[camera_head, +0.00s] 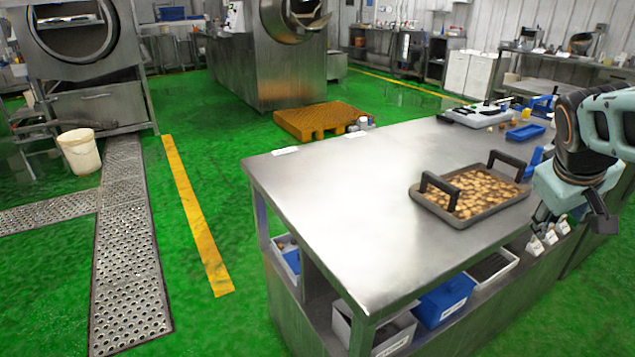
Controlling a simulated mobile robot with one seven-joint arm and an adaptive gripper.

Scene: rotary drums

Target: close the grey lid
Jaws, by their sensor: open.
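I cannot make out a clear grey lid in the head view; a hinged lid is not distinguishable at this size. My arm comes in from the right edge. My gripper (571,218) points down beside the right side of the steel table (330,205), with its fingers spread apart and nothing seen between them. The gripper is right of a dark tray (447,214) with two black upright handles, which holds brown pieces. A flat grey-white device (478,117) lies at the table's far end, too small to tell its parts.
Blue trays (525,132) lie near the table's far right. Below the tabletop are a blue bin (443,301) and a pale bin (385,334). An orange pallet (318,121) lies on the floor behind. Large steel drums (72,30) stand farther back. The tabletop's near left is clear.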

